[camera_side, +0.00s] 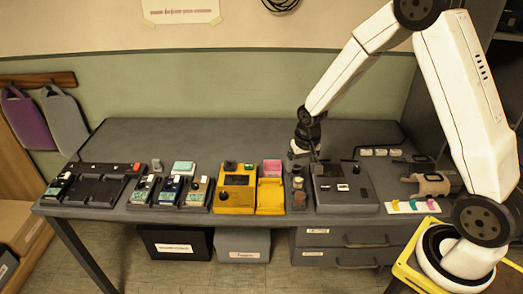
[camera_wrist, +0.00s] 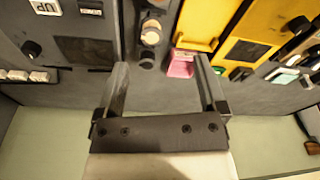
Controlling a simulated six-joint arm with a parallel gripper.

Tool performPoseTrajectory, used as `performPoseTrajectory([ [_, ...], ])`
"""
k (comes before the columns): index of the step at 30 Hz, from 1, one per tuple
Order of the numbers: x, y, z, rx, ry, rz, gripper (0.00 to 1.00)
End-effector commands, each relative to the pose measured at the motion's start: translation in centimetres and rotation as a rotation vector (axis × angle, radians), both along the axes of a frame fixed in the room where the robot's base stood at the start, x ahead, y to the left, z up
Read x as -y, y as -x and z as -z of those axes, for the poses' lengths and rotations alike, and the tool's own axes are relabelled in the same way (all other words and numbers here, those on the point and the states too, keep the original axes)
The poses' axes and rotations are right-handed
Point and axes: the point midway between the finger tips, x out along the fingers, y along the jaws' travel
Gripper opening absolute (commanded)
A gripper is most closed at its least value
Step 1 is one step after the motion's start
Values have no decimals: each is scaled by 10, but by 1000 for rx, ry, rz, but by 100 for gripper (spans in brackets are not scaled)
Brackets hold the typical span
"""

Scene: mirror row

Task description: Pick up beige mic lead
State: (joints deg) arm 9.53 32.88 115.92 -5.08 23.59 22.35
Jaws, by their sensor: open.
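I cannot tell for certain which thing is the beige mic lead. A small beige round piece (camera_wrist: 151,36) lies in a row of small round things in the wrist view; a beige-brown round piece (camera_side: 298,183) shows in a similar row in the side view. A larger tan curved piece (camera_side: 427,184) lies at the right of the table. My gripper (camera_side: 304,150) is above the back of the table, behind the row. In the wrist view my gripper (camera_wrist: 160,66) has its fingers wide apart, with nothing seen held between them.
A yellow device (camera_side: 235,190) with a pink block (camera_side: 272,168) stands left of the row, and a dark grey device (camera_side: 343,188) stands right. Several small devices and a black tray (camera_side: 95,188) are farther left. The table's back strip (camera_side: 200,135) is clear.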

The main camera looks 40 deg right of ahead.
Motion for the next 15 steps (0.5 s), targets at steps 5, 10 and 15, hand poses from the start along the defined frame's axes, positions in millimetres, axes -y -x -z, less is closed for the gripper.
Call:
performPoseTrajectory([
  [5, 17, -15, 22, -16, -3, 79, 90],
  [10, 23, -21, 30, -19, -4, 111, 90],
  [15, 23, -22, 31, -20, -3, 114, 90],
])
